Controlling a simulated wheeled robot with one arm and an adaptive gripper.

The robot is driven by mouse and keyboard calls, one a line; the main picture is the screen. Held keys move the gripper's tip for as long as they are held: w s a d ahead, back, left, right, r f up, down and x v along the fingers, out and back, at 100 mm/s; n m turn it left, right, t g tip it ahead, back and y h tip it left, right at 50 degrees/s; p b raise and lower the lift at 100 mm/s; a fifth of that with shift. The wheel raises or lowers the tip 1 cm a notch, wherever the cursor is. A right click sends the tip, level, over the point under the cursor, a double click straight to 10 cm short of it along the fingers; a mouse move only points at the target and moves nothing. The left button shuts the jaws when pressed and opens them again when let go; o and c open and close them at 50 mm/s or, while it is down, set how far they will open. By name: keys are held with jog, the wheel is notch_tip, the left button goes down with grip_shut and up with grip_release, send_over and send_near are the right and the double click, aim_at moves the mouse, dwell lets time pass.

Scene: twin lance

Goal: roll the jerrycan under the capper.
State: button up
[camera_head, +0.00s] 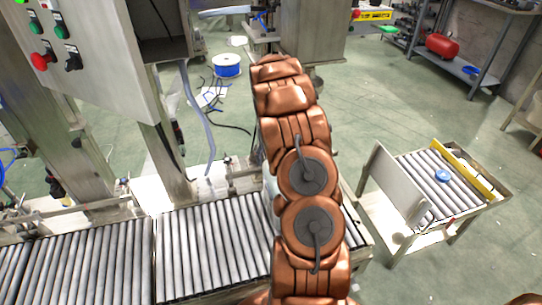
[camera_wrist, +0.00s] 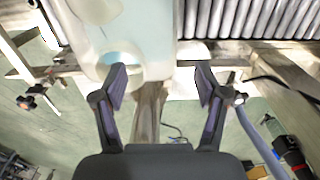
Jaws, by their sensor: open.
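The jerrycan (camera_wrist: 145,35) is a pale, translucent white container in the upper middle of the wrist view, beside the conveyor rollers. Its top edge is cut off by the frame. My gripper (camera_wrist: 160,80) is open, with its two dark fingers spread at the jerrycan's near end. I cannot tell whether they touch it. In the head view my copper arm reaches over the roller conveyor (camera_head: 213,250) and hides most of the jerrycan and all of my gripper. I cannot clearly tell which machine is the capper.
A steel control cabinet (camera_head: 90,50) with buttons stands over the conveyor at the left. A small roller table (camera_head: 432,185) with a blue round piece (camera_head: 443,175) stands at the right. A blue cable spool (camera_head: 227,66) lies on the floor behind. Open floor lies around the roller table.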

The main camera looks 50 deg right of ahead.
notch_tip(320, 180, down, 7)
dwell(0.4)
grip_shut()
dwell(0.5)
jog(key=shift+c, duration=1.2)
grip_release()
jog(key=shift+r+p, duration=0.1)
jog(key=shift+p, duration=0.2)
jog(key=o, duration=0.4)
jog(key=shift+w, duration=0.1)
